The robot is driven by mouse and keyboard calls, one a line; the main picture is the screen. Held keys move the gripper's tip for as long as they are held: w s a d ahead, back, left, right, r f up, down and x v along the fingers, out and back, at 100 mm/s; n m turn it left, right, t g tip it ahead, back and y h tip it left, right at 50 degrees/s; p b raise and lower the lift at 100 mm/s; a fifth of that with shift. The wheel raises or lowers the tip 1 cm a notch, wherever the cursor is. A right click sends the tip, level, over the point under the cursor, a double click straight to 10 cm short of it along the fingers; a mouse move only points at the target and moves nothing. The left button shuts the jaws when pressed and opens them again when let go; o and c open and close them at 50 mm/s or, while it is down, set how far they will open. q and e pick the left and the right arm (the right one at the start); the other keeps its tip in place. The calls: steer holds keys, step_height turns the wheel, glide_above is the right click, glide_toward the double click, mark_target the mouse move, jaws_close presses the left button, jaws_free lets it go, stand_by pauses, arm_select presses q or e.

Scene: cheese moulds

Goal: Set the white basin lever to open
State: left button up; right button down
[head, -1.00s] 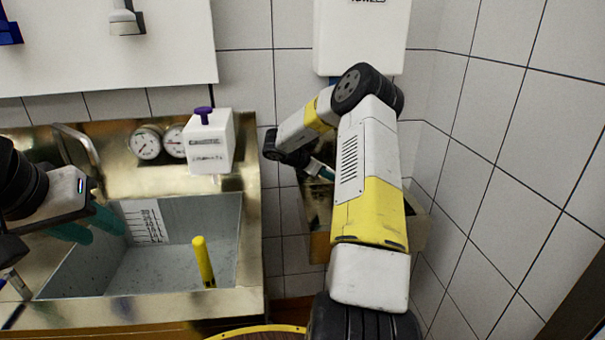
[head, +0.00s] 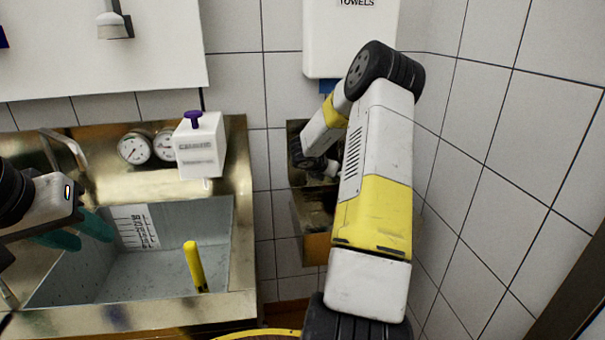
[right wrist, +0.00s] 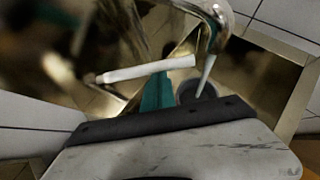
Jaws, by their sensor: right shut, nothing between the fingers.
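The white lever (right wrist: 145,70) shows in the right wrist view as a pale bar lying almost level across the picture, left of the curved metal spout (right wrist: 214,22). My right gripper (right wrist: 157,84) is shut and empty, its teal fingertips just below the lever's middle; I cannot tell whether they touch it. In the head view my right arm hides the lever and the right fingers, over the small metal wall basin (head: 314,246). My left gripper (head: 76,231) is open and empty above the large sink, at the left.
The large metal sink (head: 238,262) holds an upright yellow rod (head: 194,266). A white dispenser with a purple knob (head: 200,147) and two gauges (head: 148,147) are at its back. A towel box (head: 350,38) hangs above the small basin. Tiled wall closes off the right.

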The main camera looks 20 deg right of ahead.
steer(key=shift+w+d+n+t+y, duration=0.3)
steer(key=shift+d+n, duration=0.1)
steer(key=shift+d, duration=0.35)
steer(key=shift+w+d+n+t+y, duration=0.2)
steer(key=shift+w+d+n+t, duration=0.15)
steer(key=shift+d, duration=0.4)
